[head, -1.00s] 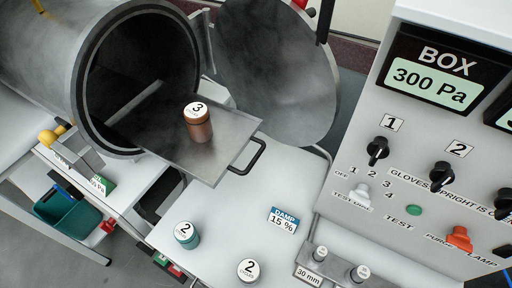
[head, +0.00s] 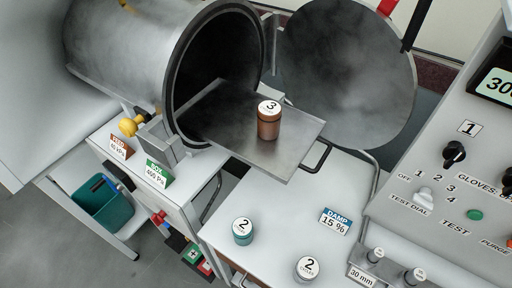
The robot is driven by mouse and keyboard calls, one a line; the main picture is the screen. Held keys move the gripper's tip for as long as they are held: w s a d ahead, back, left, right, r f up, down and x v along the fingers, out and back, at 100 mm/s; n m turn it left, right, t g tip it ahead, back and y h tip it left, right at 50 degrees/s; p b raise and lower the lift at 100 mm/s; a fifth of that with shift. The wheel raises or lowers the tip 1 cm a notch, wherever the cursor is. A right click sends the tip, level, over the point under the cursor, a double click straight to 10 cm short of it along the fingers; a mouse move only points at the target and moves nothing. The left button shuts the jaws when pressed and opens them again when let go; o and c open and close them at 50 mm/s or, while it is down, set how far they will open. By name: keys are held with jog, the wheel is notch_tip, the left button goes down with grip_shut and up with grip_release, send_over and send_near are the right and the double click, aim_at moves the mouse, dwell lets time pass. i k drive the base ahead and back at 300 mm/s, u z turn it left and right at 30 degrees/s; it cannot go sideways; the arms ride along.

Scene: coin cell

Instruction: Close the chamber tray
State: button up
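The chamber tray (head: 225,125) is a flat grey metal plate that sticks out of the round chamber mouth (head: 176,100). Its black handle (head: 319,160) is at the outer right end. A brown jar (head: 268,126) with a white lid marked 3 stands upright on the tray. The round chamber door (head: 345,70) stands wide open to the right of the mouth. The far end of the tray lies in the dark inside the chamber. My gripper is not in view.
A white table (head: 280,225) below the tray bears a teal jar (head: 243,232) and a grey jar (head: 307,269), both marked 2, and a DAMP 15 % card (head: 335,221). A control panel (head: 440,205) stands at right. A yellow-knobbed lever (head: 132,124) and a teal bin (head: 103,205) are at left.

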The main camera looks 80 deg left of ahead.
aim_at(223, 114)
jog(key=u, duration=2.9)
jog(key=k, duration=0.35)
jog(key=u, duration=0.45)
jog(key=i, duration=0.5)
